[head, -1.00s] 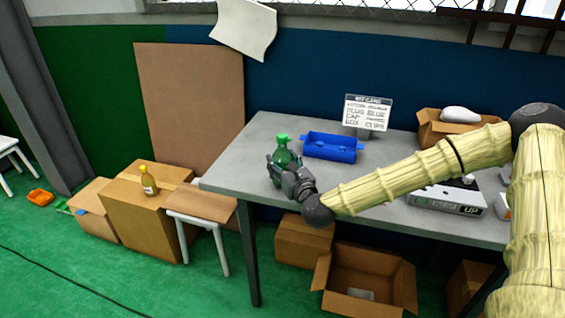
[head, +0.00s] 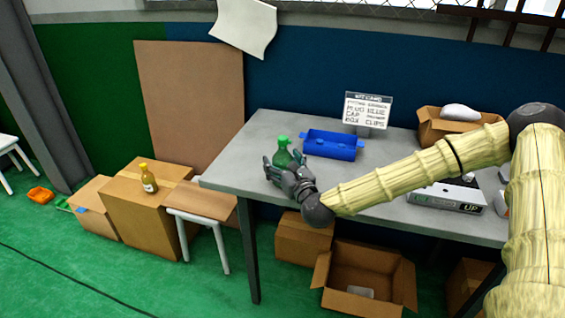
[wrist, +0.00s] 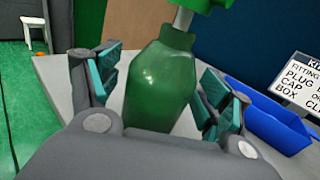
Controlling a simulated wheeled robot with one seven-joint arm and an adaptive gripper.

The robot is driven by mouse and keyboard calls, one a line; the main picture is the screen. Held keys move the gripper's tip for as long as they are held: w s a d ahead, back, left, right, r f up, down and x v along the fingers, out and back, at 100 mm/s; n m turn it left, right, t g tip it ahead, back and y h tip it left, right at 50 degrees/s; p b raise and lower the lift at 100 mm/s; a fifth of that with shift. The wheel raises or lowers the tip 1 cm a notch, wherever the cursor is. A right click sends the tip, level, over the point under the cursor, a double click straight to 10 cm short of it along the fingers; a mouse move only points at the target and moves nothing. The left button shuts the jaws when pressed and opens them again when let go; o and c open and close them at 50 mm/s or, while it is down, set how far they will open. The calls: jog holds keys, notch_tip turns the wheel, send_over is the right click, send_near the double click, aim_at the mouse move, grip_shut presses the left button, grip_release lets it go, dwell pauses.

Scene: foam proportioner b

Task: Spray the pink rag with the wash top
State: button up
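A green bottle (head: 283,158) with a bright green top (head: 282,141) stands upright near the left end of the grey table. In the wrist view the bottle (wrist: 160,88) is between my fingers, and a grey stem joins its neck to the green top (wrist: 207,4), which is cut off by the frame's upper edge. My gripper (head: 283,168) is around the bottle's body. In the wrist view my gripper's (wrist: 161,98) teal-padded fingers are spread, with narrow gaps beside the bottle. I see no pink rag in either view.
A blue bin (head: 331,144) stands behind the bottle to the right, with a lettered sign (head: 367,110) behind it. A yellow bottle (head: 148,178) stands on a cardboard box (head: 150,215) left of the table (head: 232,168). A small stool (head: 203,200) is beside the box.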

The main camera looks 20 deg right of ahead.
jog(key=s+d, duration=0.1)
jog(key=s, duration=1.1)
jog(key=s+a+f+n+g+y+p, duration=0.1)
jog(key=s+a+f+n+g+y, duration=0.1)
jog(key=s+a+f+n+g, duration=0.6)
jog(key=s+a+f+n+g+y+p, duration=0.15)
jog(key=s+a+f+n, duration=0.25)
jog(key=s+f+n, duration=0.9)
jog(key=s+d+f+n+g+h+p, duration=0.1)
jog(key=s+d+f+n+g+h, duration=0.4)
jog(key=s+d+f+n+g, duration=0.3)
jog(key=s+d+f+n, duration=0.3)
jog(key=s+f+n, duration=0.2)
jog(key=s, duration=0.2)
jog(key=shift+h, duration=0.35)
